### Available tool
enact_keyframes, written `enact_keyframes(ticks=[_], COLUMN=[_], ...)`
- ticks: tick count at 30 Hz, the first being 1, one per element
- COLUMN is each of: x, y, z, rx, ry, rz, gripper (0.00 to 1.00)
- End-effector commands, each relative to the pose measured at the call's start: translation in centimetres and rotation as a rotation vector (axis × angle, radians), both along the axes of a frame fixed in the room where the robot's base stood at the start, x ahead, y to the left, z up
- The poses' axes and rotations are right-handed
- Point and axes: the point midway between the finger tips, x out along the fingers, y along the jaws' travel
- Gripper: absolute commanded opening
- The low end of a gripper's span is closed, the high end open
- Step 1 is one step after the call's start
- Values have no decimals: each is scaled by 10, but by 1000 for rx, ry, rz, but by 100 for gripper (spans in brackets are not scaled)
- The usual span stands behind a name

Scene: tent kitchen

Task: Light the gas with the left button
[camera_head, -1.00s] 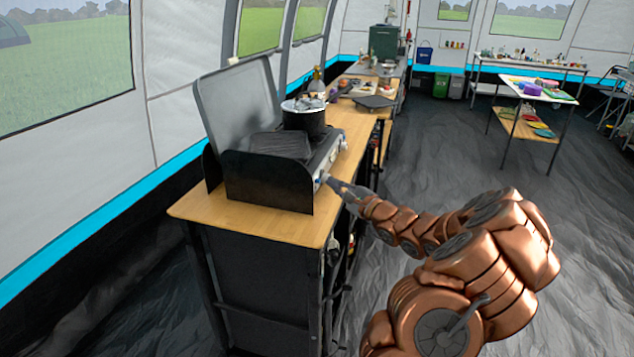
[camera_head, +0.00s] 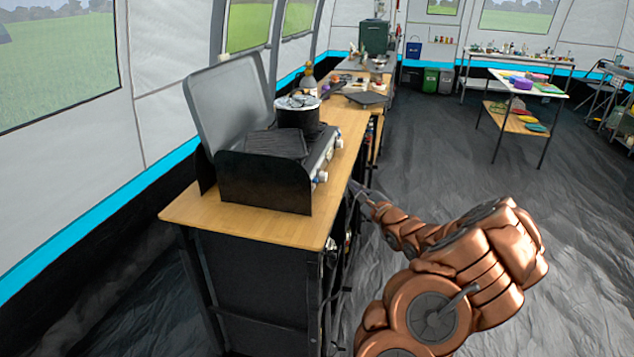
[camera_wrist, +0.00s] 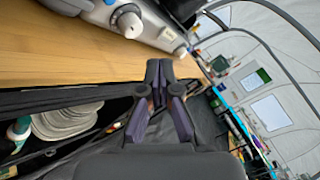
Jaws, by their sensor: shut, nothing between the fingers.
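The gas stove (camera_head: 263,186) stands on the wooden counter, its grey lid raised and black side guards up. Its front panel faces right and carries white knobs; the nearest knob (camera_head: 319,177) is at the near end. In the wrist view a large knob (camera_wrist: 129,21) shows at the top, with a second knob (camera_wrist: 181,52) farther right. My gripper (camera_head: 354,187) is shut and empty, beside the counter's front edge and apart from the knobs. Its dark fingertips (camera_wrist: 159,70) show together in the wrist view, below the panel. No flame is visible; the pot hides part of the burner area.
A dark pot (camera_head: 298,112) sits on the stove's far side. Bare wooden counter (camera_head: 240,226) lies at its near end. Shelves with plates (camera_wrist: 68,120) are under the counter. A bottle (camera_head: 309,80) stands behind the pot. The dark floor (camera_head: 440,150) right of the counter is clear.

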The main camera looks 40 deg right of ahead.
Motion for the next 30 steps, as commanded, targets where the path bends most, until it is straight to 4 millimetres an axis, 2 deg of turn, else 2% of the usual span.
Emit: enact_keyframes(ticks=[15, 21, 30], x=[51, 61, 64], y=[36, 43, 45], z=[-1, -2, -1], rx=[-2, -1, 0], ry=[-2, 2, 2], rz=[4, 4, 3], gripper=[0, 0, 0])
